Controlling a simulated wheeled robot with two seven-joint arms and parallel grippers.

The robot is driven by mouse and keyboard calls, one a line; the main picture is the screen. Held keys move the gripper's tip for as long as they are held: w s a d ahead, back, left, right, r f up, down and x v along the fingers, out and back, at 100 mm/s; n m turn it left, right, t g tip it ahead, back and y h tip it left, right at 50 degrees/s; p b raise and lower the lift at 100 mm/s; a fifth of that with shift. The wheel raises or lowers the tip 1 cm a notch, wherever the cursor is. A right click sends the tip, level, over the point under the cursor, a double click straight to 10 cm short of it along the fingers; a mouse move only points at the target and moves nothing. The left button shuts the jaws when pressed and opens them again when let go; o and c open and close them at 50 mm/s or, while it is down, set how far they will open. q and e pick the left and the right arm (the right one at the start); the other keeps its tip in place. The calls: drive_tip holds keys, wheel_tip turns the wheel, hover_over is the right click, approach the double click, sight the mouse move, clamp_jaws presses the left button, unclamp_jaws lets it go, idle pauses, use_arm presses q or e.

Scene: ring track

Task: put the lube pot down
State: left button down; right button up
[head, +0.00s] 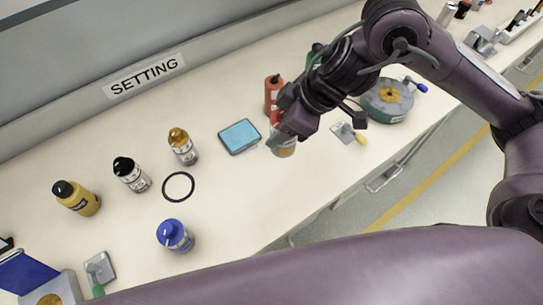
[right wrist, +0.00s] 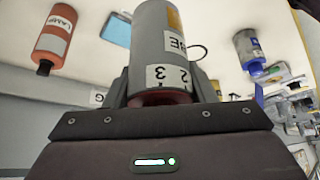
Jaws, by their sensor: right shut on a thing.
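My right gripper (head: 284,128) is shut on the lube pot (head: 284,149), a grey pot with an orange-yellow band. In the right wrist view the pot (right wrist: 165,45) fills the space between the fingers, with part of a label ending in "BE" and the digits "2 3" showing. The head view shows it to the right of the blue pad, over the pale bench (head: 225,205). I cannot tell whether its base touches the bench. The gripper hides its upper part. A black ring outline (head: 178,187) lies empty on the bench, left of the pot. My left gripper is not in view.
A blue pad (head: 239,136) and an orange bottle (head: 273,92) are close to the pot. An amber bottle (head: 183,148), a black-capped bottle (head: 131,175) and a blue-capped pot (head: 175,237) surround the ring. A yellow-handled tool (head: 348,133) and a round green-grey device (head: 387,103) lie right.

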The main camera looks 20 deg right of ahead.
sight(281, 147)
drive_tip(key=f+b, duration=0.1)
drive_tip(key=f, duration=0.7)
drive_tip(key=shift+d+f+b, duration=0.1)
drive_tip(key=shift+d+b, duration=0.1)
drive_tip(key=shift+b, duration=0.15)
drive_tip(key=shift+w+f+b, duration=0.1)
drive_tip(key=shift+f+b, duration=0.3)
drive_tip(key=shift+f, duration=2.1)
drive_tip(key=shift+f, duration=0.15)
drive_tip(key=o, duration=1.1)
